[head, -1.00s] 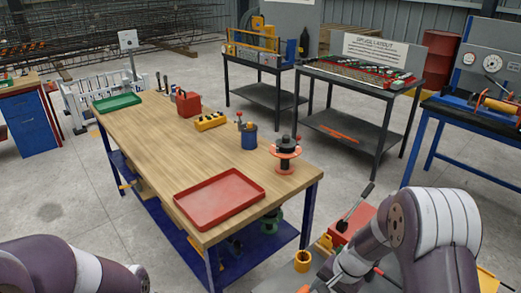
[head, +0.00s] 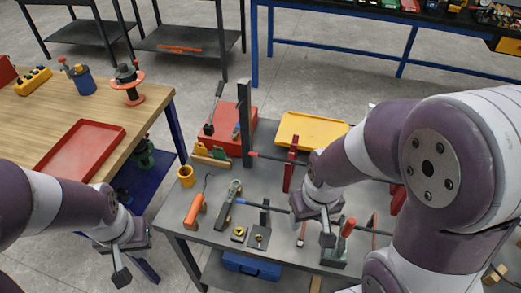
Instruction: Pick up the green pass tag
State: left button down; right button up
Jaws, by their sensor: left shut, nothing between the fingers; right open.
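My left gripper (head: 122,276) is shut and empty, off the worktable's left edge, in front of and left of the holder. My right gripper (head: 327,239) is open, above the middle of the worktable, to the right of the holder and apart from it.
A yellow cup (head: 186,175), an orange-handled hook (head: 196,210) and a red box (head: 232,122) are around the holder. A dark upright post (head: 246,125) stands just right of it. A yellow tray (head: 312,130) lies behind. The wooden bench with a red tray (head: 82,150) is at left.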

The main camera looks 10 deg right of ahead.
aim_at(217, 155)
jog(key=i+j, duration=0.15)
jog(key=j, duration=0.15)
jog(key=i+j, duration=0.15)
jog(key=j, duration=0.2)
jog(key=i+j, duration=0.15)
jog(key=j, duration=0.15)
jog(key=i+j, duration=0.15)
jog(key=j, duration=0.15)
